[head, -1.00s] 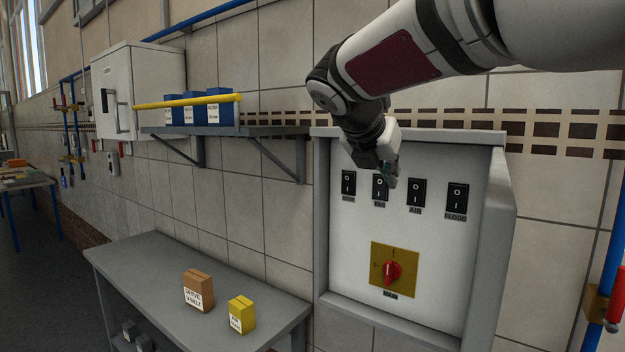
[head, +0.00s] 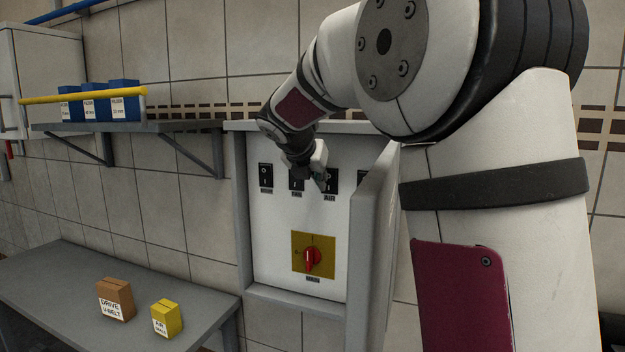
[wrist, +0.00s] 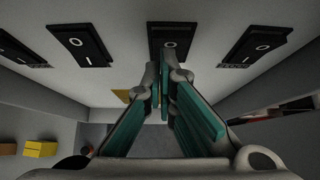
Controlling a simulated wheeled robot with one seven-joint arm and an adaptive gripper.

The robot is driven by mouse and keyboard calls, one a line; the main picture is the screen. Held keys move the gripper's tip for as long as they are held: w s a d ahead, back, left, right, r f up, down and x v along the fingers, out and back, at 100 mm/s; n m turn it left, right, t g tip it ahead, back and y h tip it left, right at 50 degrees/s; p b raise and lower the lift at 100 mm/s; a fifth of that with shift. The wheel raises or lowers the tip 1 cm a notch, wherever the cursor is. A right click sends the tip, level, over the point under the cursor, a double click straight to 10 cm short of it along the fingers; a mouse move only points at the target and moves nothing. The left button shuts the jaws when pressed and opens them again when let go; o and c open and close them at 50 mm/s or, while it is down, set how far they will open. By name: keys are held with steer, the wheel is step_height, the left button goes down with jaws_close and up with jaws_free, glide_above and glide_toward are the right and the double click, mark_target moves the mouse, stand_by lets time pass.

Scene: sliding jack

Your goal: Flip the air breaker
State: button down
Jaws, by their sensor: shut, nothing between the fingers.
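The air breaker, labelled AIR (head: 333,177), is a black rocker switch on the pale panel, third from the left in a row. My gripper (head: 321,184) is in front of its left part and hides some of it. The same breaker (wrist: 172,42) is straight ahead in the wrist view, with a circle mark showing on its face. My gripper (wrist: 167,80) has teal finger pads, and its fingers are shut with nothing between them. The tips are just below the breaker in that picture; I cannot tell whether they touch it.
The FAN breaker (head: 296,178) is close on the left, with another breaker (head: 265,176) beyond it. The FLOOD breaker (wrist: 255,45) is on the right. A red rotary switch (head: 312,260) is below.

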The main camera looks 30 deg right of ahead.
steer(key=shift+d+r, duration=0.1)
steer(key=shift+w+d+r+p, duration=0.15)
steer(key=shift+d+p, duration=0.05)
steer(key=shift+p, duration=0.35)
steer(key=shift+w, duration=0.1)
steer(key=shift+r+p, duration=0.65)
steer(key=shift+r, duration=0.1)
